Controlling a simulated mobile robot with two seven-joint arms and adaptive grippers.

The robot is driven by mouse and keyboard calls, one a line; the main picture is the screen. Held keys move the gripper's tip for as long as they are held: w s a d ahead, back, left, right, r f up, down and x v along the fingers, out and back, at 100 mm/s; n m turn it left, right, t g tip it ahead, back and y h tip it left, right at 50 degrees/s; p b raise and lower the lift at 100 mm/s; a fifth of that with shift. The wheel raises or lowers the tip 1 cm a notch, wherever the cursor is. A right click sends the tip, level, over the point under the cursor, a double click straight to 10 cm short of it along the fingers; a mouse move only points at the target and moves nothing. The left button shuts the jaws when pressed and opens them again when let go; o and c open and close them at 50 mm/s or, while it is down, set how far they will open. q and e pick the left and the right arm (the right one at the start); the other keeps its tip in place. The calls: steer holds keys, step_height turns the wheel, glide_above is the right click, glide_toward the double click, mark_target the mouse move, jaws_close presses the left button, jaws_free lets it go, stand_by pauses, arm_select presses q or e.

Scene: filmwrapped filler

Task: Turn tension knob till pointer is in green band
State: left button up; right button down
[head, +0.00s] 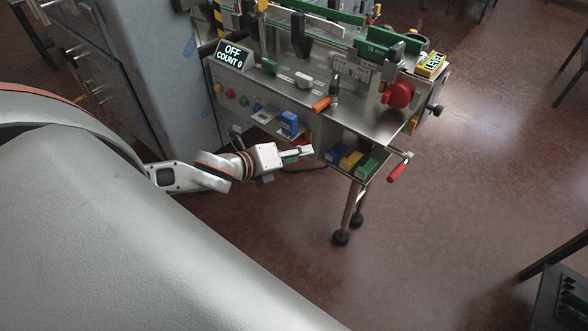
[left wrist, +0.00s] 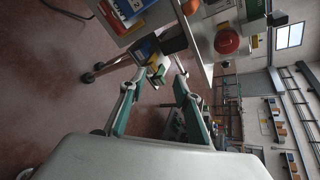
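The machine (head: 345,115) is a steel bench with controls on its front panel. A red round knob (head: 398,95) sits at its right end, with a black knob (head: 436,110) beyond it; I cannot tell which is the tension knob. A red round knob also shows in the left wrist view (left wrist: 227,42). No pointer or green band can be made out. My left gripper (head: 303,152) is in front of the machine, below the front panel and left of the knobs, apart from them. In the left wrist view its fingers (left wrist: 160,84) are spread and empty. My right gripper is not in view.
A display (head: 232,56) reads OFF, COUNT 0. A lower shelf holds blue, yellow and green boxes (head: 352,160) close to my left gripper. A red-handled crank (head: 398,170) sticks out at the right. An orange-handled lever (head: 322,103) stands on the top edge.

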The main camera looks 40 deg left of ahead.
arm_select(q)
step_height(320, 180, down, 6)
steer(key=s+d+n, duration=0.2)
steer(key=s+n, duration=0.1)
steer(key=n, duration=0.2)
steer(key=shift+d+h, duration=0.3)
steer(key=shift+w+r, duration=0.1)
